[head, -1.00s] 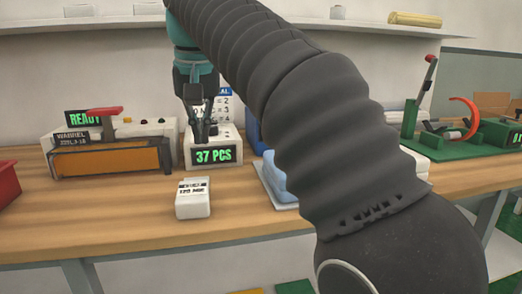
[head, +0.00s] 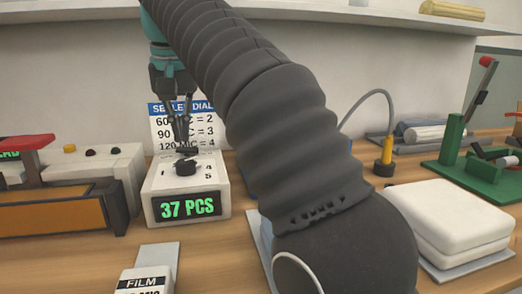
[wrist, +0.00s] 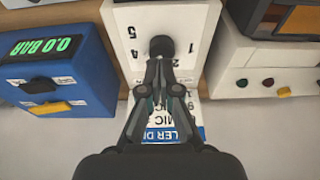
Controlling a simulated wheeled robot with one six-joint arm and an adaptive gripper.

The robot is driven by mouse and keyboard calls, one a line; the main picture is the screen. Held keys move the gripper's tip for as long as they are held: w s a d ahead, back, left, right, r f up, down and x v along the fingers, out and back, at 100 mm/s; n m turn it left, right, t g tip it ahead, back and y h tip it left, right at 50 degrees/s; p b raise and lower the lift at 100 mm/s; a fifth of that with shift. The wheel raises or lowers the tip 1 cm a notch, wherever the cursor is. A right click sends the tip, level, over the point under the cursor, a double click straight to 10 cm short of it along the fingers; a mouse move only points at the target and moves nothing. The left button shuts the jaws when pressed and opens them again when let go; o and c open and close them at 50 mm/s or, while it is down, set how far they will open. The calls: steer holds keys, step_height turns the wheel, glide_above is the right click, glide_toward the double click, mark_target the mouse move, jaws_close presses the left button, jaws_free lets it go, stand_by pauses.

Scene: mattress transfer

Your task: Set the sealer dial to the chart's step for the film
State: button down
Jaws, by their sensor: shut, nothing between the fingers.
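The sealer dial (head: 186,168) is a dark round knob on top of a white box (head: 150,205) whose green display reads 37 PCS. The knob also shows in the wrist view (wrist: 161,46), with numerals around it. Its setting cannot be read. My gripper (head: 187,148) points down with shut, empty fingers right at the knob; touching or just above, I cannot tell. The chart (head: 205,122) behind lists 60 with 2, 90 with 3, 120 MIC with 4, partly hidden by my fingers. The film pack (head: 145,284) reads FILM; its lower line is cut off.
An orange-fronted machine with a red handle (head: 30,143) stands left of the box. A blue box reading 0.0 BAR (wrist: 60,75) stands beside it in the wrist view. White stacked pads (head: 455,222) and a green fixture (head: 452,140) are at the right. My arm hides the middle.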

mark_target(186, 166)
steer(key=shift+x, duration=0.9)
steer(key=shift+s+b+x, duration=0.2)
steer(key=shift+b+x, duration=0.35)
steer(key=shift+x, duration=0.3)
steer(key=shift+s+b+x, duration=0.15)
steer(key=shift+b+x, duration=0.4)
steer(key=shift+x, duration=0.3)
steer(key=shift+s+b+x, duration=0.2)
steer(key=shift+b+x, duration=0.35)
steer(key=shift+x, duration=0.3)
steer(key=shift+w+d+f, duration=0.1)
steer(key=shift+w+d, duration=0.05)
steer(key=shift+p, duration=1.35)
